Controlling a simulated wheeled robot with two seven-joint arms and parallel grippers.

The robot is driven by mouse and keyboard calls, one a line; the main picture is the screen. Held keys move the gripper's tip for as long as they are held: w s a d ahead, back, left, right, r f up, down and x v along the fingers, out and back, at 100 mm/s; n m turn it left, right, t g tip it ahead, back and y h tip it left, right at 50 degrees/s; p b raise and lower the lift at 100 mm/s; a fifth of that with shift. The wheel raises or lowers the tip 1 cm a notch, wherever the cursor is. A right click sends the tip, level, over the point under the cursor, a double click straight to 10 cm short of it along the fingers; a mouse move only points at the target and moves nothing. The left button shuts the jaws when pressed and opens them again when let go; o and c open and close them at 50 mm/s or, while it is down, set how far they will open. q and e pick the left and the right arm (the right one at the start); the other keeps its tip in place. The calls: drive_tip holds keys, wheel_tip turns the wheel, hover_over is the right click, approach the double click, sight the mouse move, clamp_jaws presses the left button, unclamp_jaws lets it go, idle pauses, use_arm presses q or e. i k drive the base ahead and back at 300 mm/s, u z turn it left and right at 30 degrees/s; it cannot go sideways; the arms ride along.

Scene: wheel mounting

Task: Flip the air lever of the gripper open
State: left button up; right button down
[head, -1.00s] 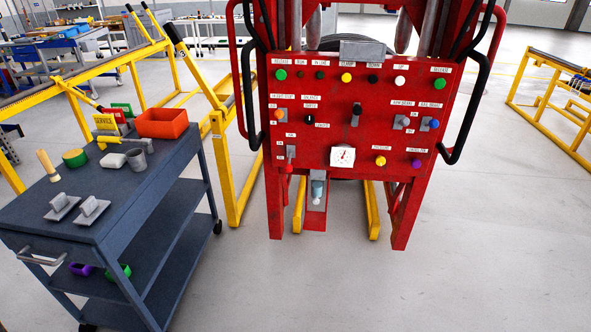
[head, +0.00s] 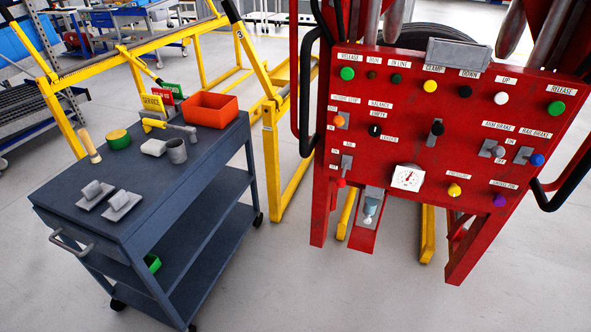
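A red machine with a control panel (head: 390,150) stands at the right in the head view. Low on the panel's left side is a small lever with a red tip (head: 341,182) on a grey plate (head: 346,163); the tip points down. Higher on that side is an orange knob (head: 340,121) on a grey plate. A black-tipped lever (head: 436,129) sits near the panel's middle. The small labels are too blurred to tell for sure which of these is the air lever. Neither of my grippers is in view.
A dark blue cart (head: 130,220) with an orange bin (head: 210,109), a hammer and other tools stands left of the machine. A yellow frame (head: 272,160) stands between them. Black handles (head: 308,100) stick out at the panel's sides. The floor in front is clear.

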sight(341, 182)
drive_tip(key=u, duration=0.1)
drive_tip(key=i, duration=1.05)
drive_tip(key=z, duration=0.35)
